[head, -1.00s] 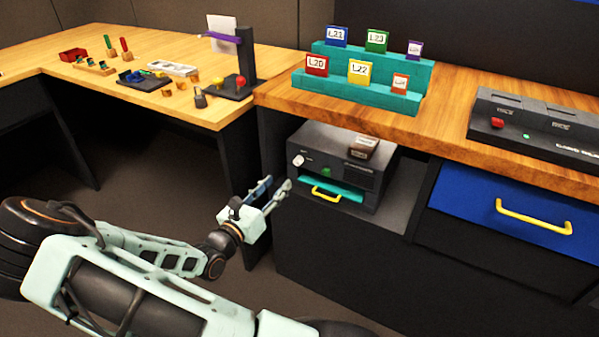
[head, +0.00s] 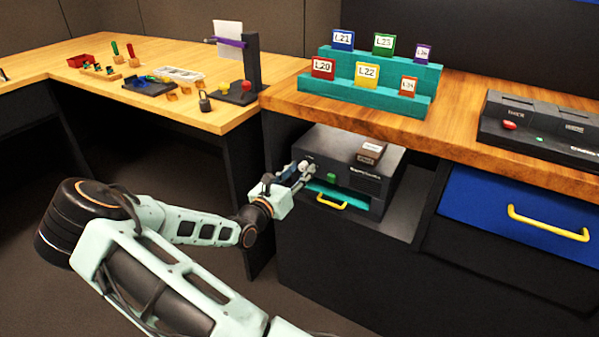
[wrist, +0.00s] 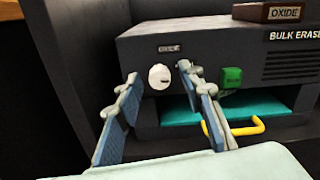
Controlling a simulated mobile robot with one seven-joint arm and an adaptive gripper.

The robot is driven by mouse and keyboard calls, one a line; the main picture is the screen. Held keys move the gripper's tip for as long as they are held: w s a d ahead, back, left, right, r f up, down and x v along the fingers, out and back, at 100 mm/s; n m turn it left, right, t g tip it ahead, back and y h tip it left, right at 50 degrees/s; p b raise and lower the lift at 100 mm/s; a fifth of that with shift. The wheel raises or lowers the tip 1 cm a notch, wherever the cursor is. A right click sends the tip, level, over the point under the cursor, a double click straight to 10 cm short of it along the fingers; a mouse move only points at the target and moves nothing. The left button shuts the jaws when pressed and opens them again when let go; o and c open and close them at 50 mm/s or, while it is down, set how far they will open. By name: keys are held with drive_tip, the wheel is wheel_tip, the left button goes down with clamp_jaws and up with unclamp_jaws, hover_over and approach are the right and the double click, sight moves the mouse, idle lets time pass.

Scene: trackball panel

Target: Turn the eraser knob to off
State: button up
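The bulk eraser (head: 370,179) is a dark box on the open shelf under the wooden counter. Its white round knob (wrist: 159,76) is on the upper left of the front face, below an "OXIDE" label, in the wrist view. My gripper (wrist: 158,76) is open in front of the face. In the wrist view the knob appears between its two blue-padded fingers; I cannot tell whether they touch it. In the head view my gripper (head: 290,172) largely hides the knob.
A teal tray (wrist: 180,112) with a yellow handle (wrist: 242,130) lies below the knob, close to the right finger. A dark shelf wall (wrist: 70,70) stands close on the left. A brown "OXIDE" block (wrist: 272,12) rests on the eraser's top.

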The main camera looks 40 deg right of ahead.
drive_tip(key=shift+c, duration=0.4)
clamp_jaws()
drive_tip(key=shift+r+n+p, duration=0.1)
drive_tip(key=shift+n+p, duration=0.2)
drive_tip(key=shift+p, duration=0.25)
drive_tip(key=n+p, duration=0.1)
drive_tip(key=p, duration=0.1)
drive_tip(key=n+p, duration=0.1)
drive_tip(key=p, duration=0.1)
drive_tip(key=shift+r+n, duration=0.2)
drive_tip(key=shift+n, duration=0.1)
drive_tip(key=n+p, duration=0.4)
drive_tip(key=p, duration=0.1)
drive_tip(key=shift+f+p, duration=0.1)
drive_tip(key=shift+p, duration=0.2)
drive_tip(key=n+p, duration=0.3)
drive_tip(key=n, duration=0.3)
drive_tip(key=shift+f, duration=0.1)
drive_tip(key=n+p, duration=0.2)
drive_tip(key=n, duration=0.3)
drive_tip(key=shift+f+n, duration=0.1)
drive_tip(key=shift+n, duration=0.2)
